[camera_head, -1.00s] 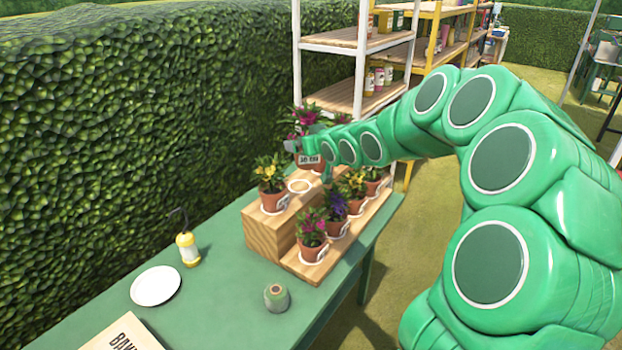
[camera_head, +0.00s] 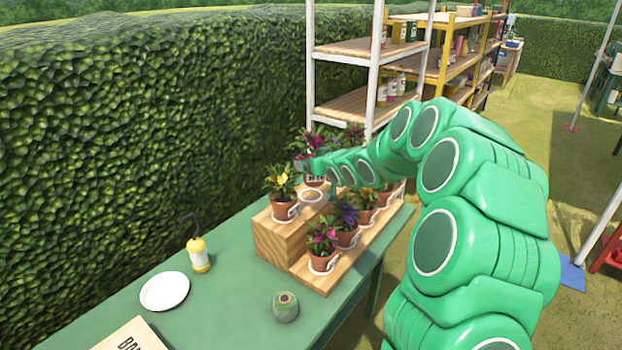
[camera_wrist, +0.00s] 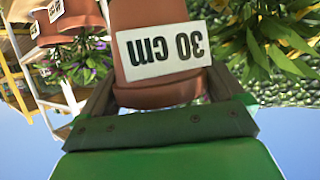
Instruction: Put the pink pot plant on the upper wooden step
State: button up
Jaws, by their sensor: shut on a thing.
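My gripper (camera_head: 309,169) is shut on a terracotta pot with magenta-pink flowers (camera_head: 309,146), at the back of the upper wooden step (camera_head: 281,238). In the wrist view, the gripper (camera_wrist: 165,98) has a finger on each side of the pot (camera_wrist: 160,95), whose white label reads "30 cm" upside down. I cannot tell whether its base touches the step. A yellow-flowered pot (camera_head: 284,205) stands at the front of the upper step, with an empty white ring (camera_head: 312,196) behind it. Another pink-flowered pot (camera_head: 321,254) stands at the front of the lower step (camera_head: 318,281).
Purple-flowered (camera_head: 347,228) and other pots line the lower step. A hedge (camera_head: 140,130) and shelves (camera_head: 352,105) stand behind.

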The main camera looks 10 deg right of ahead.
jog(key=shift+w+f, duration=1.3)
jog(key=shift+f, duration=0.35)
jog(key=shift+w+f, duration=1.25)
jog(key=shift+f, duration=0.45)
jog(key=shift+w+f, duration=1.3)
jog(key=shift+f, duration=0.35)
jog(key=o, duration=1)
jog(key=shift+f, duration=0.15)
jog(key=v, duration=1)
jog(key=shift+s, duration=0.15)
jog(key=shift+v, duration=0.95)
